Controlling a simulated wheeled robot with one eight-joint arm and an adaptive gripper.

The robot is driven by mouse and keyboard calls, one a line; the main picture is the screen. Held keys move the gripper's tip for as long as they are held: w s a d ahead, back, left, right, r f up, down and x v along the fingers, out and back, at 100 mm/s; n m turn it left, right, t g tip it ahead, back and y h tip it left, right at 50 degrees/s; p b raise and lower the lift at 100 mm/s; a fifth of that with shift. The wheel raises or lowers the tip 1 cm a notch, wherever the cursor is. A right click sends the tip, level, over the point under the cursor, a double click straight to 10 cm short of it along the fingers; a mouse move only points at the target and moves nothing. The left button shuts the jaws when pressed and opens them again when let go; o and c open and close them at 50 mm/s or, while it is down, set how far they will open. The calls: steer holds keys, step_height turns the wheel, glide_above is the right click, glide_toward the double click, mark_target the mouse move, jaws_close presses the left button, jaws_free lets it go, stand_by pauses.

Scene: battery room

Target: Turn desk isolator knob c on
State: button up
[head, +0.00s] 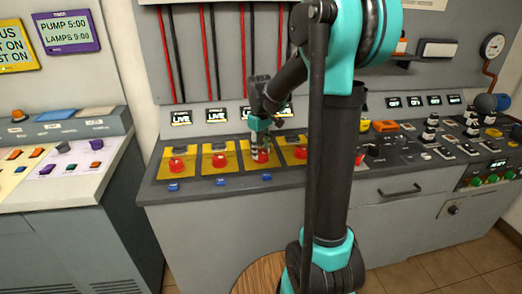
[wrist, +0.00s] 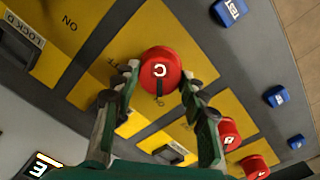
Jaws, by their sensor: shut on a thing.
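Isolator knob c is a round red knob (wrist: 161,68) marked with a white C, on a yellow plate (wrist: 190,35). In the wrist view the C looks turned over, and a dark mark on the knob points down the picture. My gripper (wrist: 160,82) has one finger on each side of the knob and is shut on it. In the head view my gripper (head: 261,150) sits over the third yellow plate from the left and covers much of the knob. ON and OFF lettering shows on the plates, partly hidden.
Two other red knobs (head: 177,164) (head: 219,160) stand to the left in the head view, and another (head: 300,152) to the right. Blue buttons (wrist: 276,96) line the desk's front edge. LIVE displays (head: 217,115) stand behind. A LOCK D slot (wrist: 22,30) shows in the wrist view.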

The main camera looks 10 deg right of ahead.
mark_target(260, 152)
steer(key=o, duration=1.2)
steer(key=shift+c, duration=0.2)
step_height(260, 152, up, 12)
steer(key=shift+a, duration=0.15)
steer(key=shift+s, duration=0.1)
